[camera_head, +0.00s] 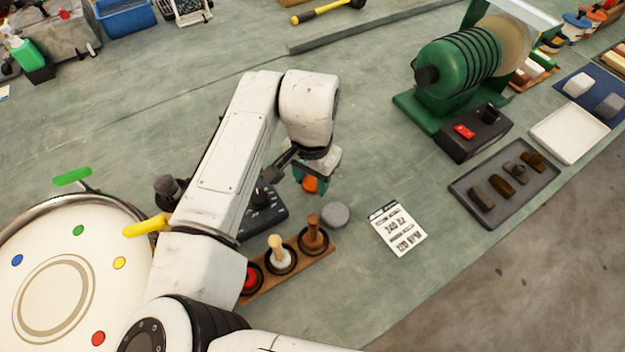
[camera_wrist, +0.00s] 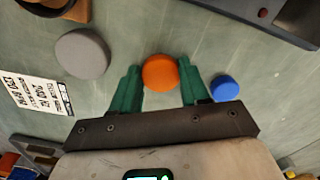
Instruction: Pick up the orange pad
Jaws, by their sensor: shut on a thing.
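The orange pad (camera_wrist: 160,73) is a small round disc. In the wrist view it sits between the two green fingers of my gripper (camera_wrist: 160,88), which are shut on it from both sides. In the head view the orange pad (camera_head: 311,184) shows just below my gripper (camera_head: 308,176), partly hidden by a finger. I cannot tell whether the pad touches the bench or is held a little above it.
A grey round pad (camera_head: 335,215) and a printed card (camera_head: 397,229) lie nearby. A blue pad (camera_wrist: 224,88) is right of my gripper in the wrist view. A wooden rack (camera_head: 290,267) with handled tools and a dark control box (camera_head: 262,212) stand close by. The bench to the right is partly clear.

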